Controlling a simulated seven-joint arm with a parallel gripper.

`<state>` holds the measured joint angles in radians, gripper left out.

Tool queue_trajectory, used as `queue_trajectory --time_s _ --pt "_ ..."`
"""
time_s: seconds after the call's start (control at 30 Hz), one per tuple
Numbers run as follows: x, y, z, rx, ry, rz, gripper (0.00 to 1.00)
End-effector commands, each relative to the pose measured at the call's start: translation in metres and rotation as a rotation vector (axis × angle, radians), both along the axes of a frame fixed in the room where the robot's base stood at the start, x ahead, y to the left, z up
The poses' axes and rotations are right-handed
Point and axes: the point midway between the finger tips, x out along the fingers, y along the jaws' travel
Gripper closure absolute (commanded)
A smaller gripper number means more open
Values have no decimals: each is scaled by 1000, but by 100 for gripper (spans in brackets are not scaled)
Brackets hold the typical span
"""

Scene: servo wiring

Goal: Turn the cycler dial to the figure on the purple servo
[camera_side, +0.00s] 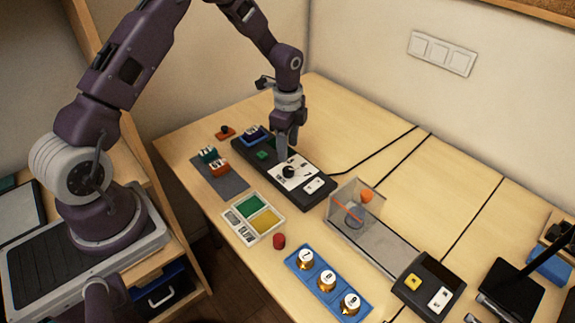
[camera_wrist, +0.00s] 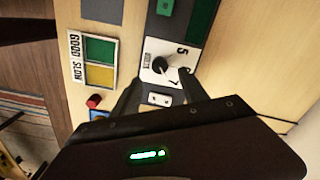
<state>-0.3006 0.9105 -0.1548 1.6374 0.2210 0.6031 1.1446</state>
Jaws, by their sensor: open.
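The cycler dial is a black knob (camera_side: 289,171) on a white plate of a long dark device (camera_side: 314,197). In the wrist view the knob (camera_wrist: 161,66) sits among printed figures, a 5 and a 7 among them. My gripper (camera_side: 285,153) points down just above the dial, its fingers apart. In the wrist view my gripper (camera_wrist: 160,88) has its fingertips to either side below the knob; I cannot tell whether they touch it. A dark purple-blue servo (camera_side: 254,132) sits behind the device's far end; its figure is too small to read.
Teal (camera_side: 208,154) and orange (camera_side: 219,167) servos stand on a grey mat (camera_side: 231,184). Bare table extends behind the device.

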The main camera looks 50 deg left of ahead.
Motion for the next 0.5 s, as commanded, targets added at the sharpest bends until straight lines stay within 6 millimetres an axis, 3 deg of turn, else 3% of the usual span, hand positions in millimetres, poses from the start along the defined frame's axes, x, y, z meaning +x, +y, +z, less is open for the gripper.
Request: queue_trajectory --time_s 0.3,0.5 --pt "-1 0 -58 -5 10 -16 48" --pt "0 0 -78 -5 8 -15 48"
